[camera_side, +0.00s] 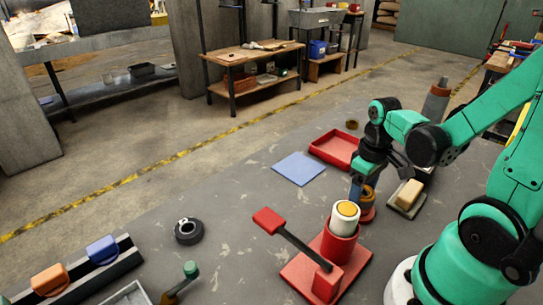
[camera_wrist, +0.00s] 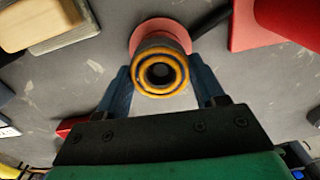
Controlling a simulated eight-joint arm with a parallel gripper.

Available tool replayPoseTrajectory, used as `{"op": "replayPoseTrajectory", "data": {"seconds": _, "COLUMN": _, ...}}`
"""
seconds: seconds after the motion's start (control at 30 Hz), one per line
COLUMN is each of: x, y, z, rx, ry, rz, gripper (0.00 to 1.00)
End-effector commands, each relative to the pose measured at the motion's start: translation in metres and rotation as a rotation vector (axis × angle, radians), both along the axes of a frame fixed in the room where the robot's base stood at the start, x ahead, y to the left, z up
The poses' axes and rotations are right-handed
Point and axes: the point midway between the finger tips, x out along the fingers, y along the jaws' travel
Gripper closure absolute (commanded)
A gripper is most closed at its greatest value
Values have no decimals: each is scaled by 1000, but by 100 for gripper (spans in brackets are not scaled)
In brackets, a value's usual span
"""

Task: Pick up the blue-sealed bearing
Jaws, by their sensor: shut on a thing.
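A round ringed part (camera_wrist: 161,72), apparently the bearing, has orange-yellow rings, a dark bluish band between them and a dark hole. It sits between the two blue fingers of my gripper (camera_wrist: 160,84) in the wrist view. In the side view my gripper (camera_side: 364,190) points down and is shut on this part, which shows orange-brown (camera_side: 371,195) and is partly hidden by the fingers. A round red base (camera_side: 367,215) is under it; I cannot tell whether they touch. A separate black ring (camera_side: 188,231) lies on the table at the left.
A red lever press (camera_side: 298,277) with a white, yellow-topped cylinder stands close in front of my gripper. A wooden block (camera_side: 408,194) on a grey plate is to the right. A red tray (camera_side: 335,148) and blue sheet (camera_side: 299,168) lie behind.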

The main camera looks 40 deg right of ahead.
Motion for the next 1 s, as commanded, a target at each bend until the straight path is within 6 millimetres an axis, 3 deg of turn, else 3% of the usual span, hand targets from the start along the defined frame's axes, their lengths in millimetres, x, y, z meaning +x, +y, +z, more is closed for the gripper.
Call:
{"op": "replayPoseTrajectory", "data": {"seconds": 0.37, "x": -1, "y": 1, "z": 43, "rx": 0, "ry": 0, "rz": 0, "gripper": 100}}
{"op": "replayPoseTrajectory", "data": {"seconds": 0.8, "x": -2, "y": 1, "z": 134, "rx": 0, "ry": 0, "rz": 0, "gripper": 100}}
{"op": "replayPoseTrajectory", "data": {"seconds": 1.0, "x": -1, "y": 0, "z": 167, "rx": 0, "ry": 0, "rz": 0, "gripper": 100}}
